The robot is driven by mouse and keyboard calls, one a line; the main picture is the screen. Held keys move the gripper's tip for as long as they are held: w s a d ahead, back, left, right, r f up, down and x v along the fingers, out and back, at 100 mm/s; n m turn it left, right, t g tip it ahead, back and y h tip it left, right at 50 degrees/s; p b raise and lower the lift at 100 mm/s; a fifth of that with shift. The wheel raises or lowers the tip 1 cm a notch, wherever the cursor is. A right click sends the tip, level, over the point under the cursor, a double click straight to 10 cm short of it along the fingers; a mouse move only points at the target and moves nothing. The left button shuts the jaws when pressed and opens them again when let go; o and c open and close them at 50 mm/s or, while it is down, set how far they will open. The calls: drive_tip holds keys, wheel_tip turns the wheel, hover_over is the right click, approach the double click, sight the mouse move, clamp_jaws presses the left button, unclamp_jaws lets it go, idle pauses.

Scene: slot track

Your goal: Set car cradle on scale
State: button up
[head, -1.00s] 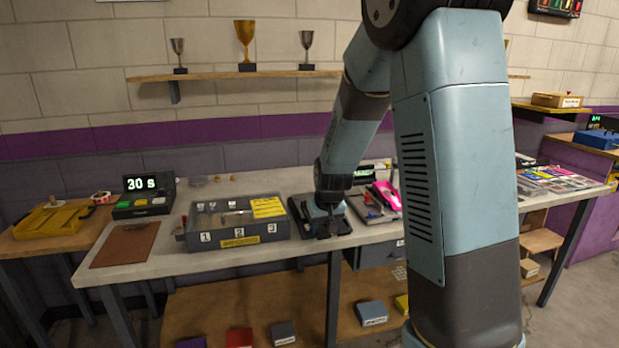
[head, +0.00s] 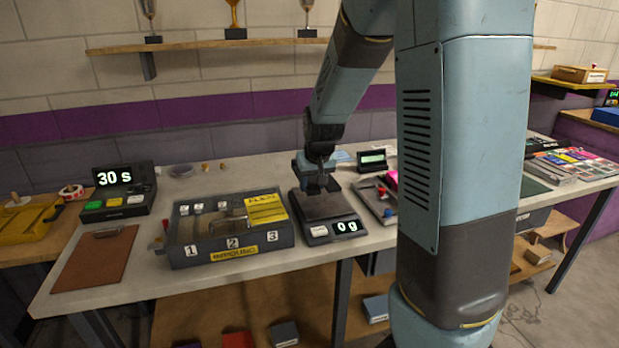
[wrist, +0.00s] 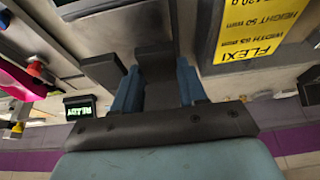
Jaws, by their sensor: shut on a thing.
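The scale (head: 318,232) is a dark, flat unit on the bench, and its display reads 0 g. My gripper (head: 319,188) is over the back part of the scale's plate, pointing down. In the wrist view my gripper (wrist: 158,88) has its two blue fingers shut on a dark grey piece, which I take to be the car cradle (wrist: 155,62). In the head view the cradle is hard to tell from the dark fingers and plate. It appears held above the plate; I cannot tell the exact gap.
A grey gauge box (head: 232,252) with slots 1, 2 and 3 stands close to the scale's left. A tray with red and blue knobs (head: 381,191) and a small display (head: 372,160) are at its right. A clipboard (head: 97,259) and timer (head: 122,190) are farther left.

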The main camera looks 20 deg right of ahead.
hover_over(311, 212)
drive_tip(key=s, duration=0.1)
drive_tip(key=shift+d+f, duration=0.1)
drive_tip(key=shift+f, duration=2)
drive_tip(key=shift+s+f, duration=0.1)
drive_tip(key=shift+f, duration=1.15)
drive_tip(key=shift+f, duration=0.45)
drive_tip(key=o, duration=1.1)
drive_tip(key=shift+r, duration=0.15)
drive_tip(key=v, duration=1.2)
drive_tip(key=shift+t, duration=0.5)
drive_tip(key=s+r, duration=0.4)
drive_tip(key=s, duration=0.4)
drive_tip(key=s+r, duration=0.4)
drive_tip(key=s, duration=0.3)
drive_tip(key=s+r, duration=0.4)
drive_tip(key=s, duration=0.4)
drive_tip(key=shift+s+r, duration=0.2)
drive_tip(key=shift+s, duration=0.1)
